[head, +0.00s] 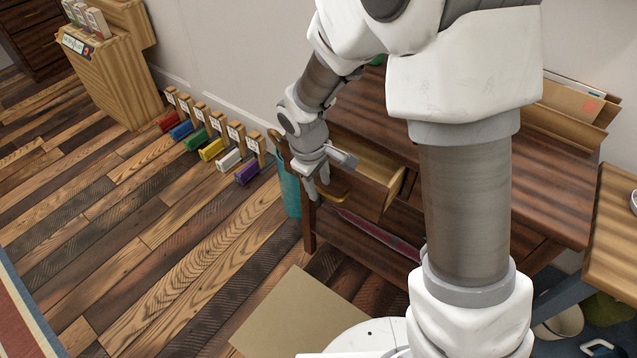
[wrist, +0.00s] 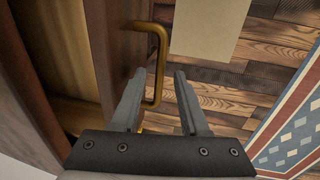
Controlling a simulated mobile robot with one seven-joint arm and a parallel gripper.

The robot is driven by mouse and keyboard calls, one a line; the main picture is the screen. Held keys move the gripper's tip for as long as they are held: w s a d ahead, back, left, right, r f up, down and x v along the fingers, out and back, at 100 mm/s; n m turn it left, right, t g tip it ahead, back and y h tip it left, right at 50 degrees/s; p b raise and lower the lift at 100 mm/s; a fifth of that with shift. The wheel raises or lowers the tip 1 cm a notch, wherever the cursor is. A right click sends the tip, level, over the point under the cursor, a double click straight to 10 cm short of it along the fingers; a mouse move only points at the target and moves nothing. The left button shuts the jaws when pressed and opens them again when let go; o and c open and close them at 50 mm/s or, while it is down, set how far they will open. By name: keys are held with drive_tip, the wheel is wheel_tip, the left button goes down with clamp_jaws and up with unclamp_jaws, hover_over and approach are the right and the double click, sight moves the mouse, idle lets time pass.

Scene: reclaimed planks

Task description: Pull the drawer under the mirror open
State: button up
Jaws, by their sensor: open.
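The wooden drawer (head: 368,197) stands partly open from the dark brown desk, and its pale inside shows in the head view. In the wrist view the drawer front (wrist: 112,50) is at the left, with the inside beyond it. The brass bar handle (wrist: 160,62) crosses between my gripper's fingers; part of the handle (head: 336,186) also shows in the head view. My gripper (head: 320,180) is open at the drawer front. Its two grey fingers (wrist: 162,82) lie either side of the handle with gaps visible. The mirror is not in view.
A teal bin (head: 290,195) stands beside the desk's left leg. Several coloured blocks with wooden labelled posts (head: 210,145) line the wall. A tan mat or board (head: 285,318) lies on the plank floor before the desk. A wooden stand (head: 110,80) is at upper left.

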clamp_jaws()
idle(1.3)
